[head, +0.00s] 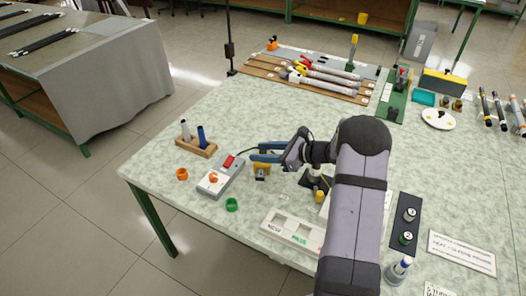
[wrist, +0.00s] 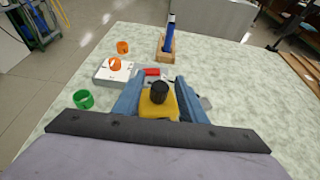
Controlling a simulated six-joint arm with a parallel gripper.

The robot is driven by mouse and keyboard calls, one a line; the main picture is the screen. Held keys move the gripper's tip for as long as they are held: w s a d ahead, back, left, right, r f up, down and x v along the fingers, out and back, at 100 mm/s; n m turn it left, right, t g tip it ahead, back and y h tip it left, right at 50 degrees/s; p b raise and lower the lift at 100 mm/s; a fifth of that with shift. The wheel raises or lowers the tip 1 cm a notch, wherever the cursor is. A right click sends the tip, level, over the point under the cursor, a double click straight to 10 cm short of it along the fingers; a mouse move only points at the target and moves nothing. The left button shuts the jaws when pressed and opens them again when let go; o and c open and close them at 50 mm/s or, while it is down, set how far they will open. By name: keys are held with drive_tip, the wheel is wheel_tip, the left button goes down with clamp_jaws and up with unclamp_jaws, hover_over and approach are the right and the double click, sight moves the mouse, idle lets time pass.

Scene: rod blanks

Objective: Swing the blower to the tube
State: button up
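My gripper (head: 258,151) is open, with its two blue fingers apart. In the wrist view the fingers (wrist: 158,98) stand either side of a small yellow block with a black knob (wrist: 158,94); I see no clear contact. In the head view this yellow piece (head: 262,171) shows just below the fingers. I cannot tell for sure whether it belongs to the blower. No tube is clearly marked out: a wooden block (head: 196,149) holds a pale upright piece and a blue one (head: 201,136), and grey rods (head: 330,78) lie on a board at the back.
A grey box with a red switch (head: 219,178) stands left of my gripper, with an orange ring (head: 182,174) and a green ring (head: 232,204) close by. A labelled white tray (head: 291,232) is in front. The table's left corner is mostly clear.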

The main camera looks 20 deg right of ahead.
clamp_jaws()
drive_tip(key=shift+s+d+n+g+y, duration=0.2)
drive_tip(key=shift+d+n+g+y, duration=0.4)
drive_tip(key=shift+d+n+g, duration=0.15)
unclamp_jaws()
drive_tip(key=shift+a, duration=0.1)
